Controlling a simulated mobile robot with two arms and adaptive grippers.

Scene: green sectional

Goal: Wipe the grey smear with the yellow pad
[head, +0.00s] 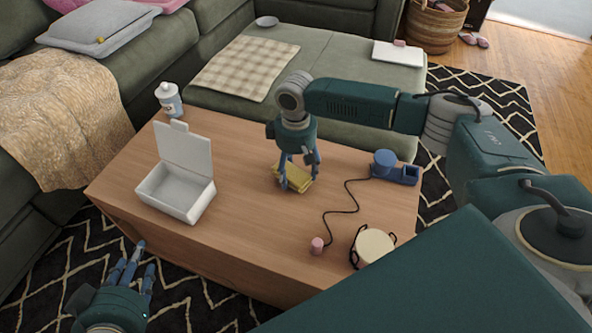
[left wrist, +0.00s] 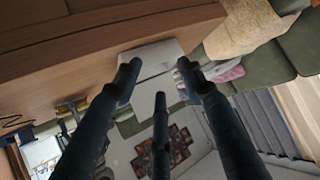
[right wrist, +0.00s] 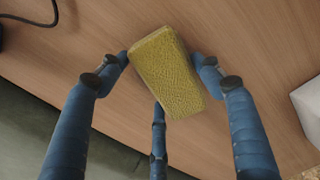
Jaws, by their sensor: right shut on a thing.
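The yellow pad (head: 298,183) is at the middle of the wooden table, under my right gripper (head: 297,172). The right wrist view shows the pad (right wrist: 168,75) between the fingers of my right gripper (right wrist: 162,80), shut on it. The pad is low over the wood; I cannot tell if it touches the table. No grey smear can be made out in any view; the gripper and pad hide part of the tabletop. My left gripper (head: 137,262) is open and empty, in front of the table's left front edge. Its spread fingers (left wrist: 157,80) show in the left wrist view.
A white open-lidded box (head: 175,192) stands on the table's left part, with a white-blue bottle (head: 169,99) behind. On the right are a blue device (head: 396,168) with a dark cord, a pink cylinder (head: 317,246) and a round cream item (head: 373,246). Green sofa (head: 300,55) borders the back.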

